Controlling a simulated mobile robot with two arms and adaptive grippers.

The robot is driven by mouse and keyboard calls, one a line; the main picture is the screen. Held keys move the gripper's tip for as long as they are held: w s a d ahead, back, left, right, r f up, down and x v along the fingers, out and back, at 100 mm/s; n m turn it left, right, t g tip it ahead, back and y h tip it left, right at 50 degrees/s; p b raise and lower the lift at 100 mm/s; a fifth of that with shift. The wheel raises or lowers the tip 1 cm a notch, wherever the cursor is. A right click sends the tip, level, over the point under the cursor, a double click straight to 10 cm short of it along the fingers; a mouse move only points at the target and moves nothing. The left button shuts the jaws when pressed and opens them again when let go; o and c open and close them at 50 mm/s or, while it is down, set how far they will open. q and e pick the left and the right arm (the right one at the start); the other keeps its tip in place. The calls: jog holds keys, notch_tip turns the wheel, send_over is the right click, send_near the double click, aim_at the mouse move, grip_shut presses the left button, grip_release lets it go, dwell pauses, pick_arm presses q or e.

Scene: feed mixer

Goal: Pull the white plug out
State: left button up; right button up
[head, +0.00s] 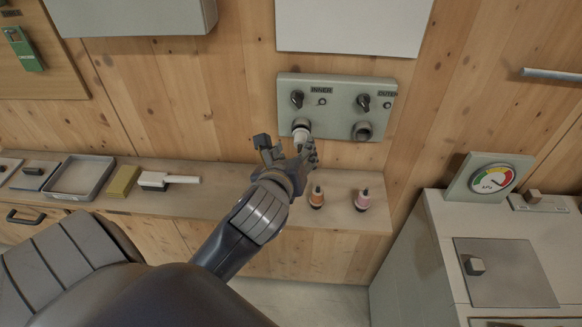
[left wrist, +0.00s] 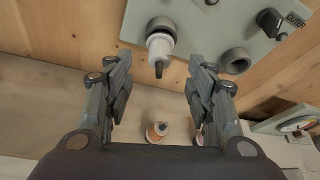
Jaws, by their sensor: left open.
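The white plug (head: 301,132) sits in the left socket of the grey-green wall panel (head: 337,86), below the INNER label. In the left wrist view the white plug (left wrist: 160,50) shows as a white body with a dark tip pointing out from the panel. My left gripper (head: 287,150) is just in front of and below the plug, partly covering it in the head view. In the left wrist view its two fingers (left wrist: 164,88) are spread apart, with the plug beyond the gap and nothing between them. My right gripper is not in view.
The panel's right socket (head: 362,131) is empty, with black knobs above both sockets. An orange plug (head: 317,196) and a pink plug (head: 363,200) stand on the wooden shelf (head: 235,200) below. A brush (head: 155,181), yellow block (head: 123,181) and tray (head: 80,178) lie further left.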

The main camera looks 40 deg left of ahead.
aim_at(299, 144)
pick_arm(q)
jog(key=shift+w+a+f, duration=0.2)
jog(key=shift+w+f, duration=0.1)
jog(key=shift+w, duration=0.2)
jog(key=shift+p+x, duration=0.35)
jog(key=shift+x, duration=2.1)
jog(key=shift+r, duration=0.1)
grip_shut()
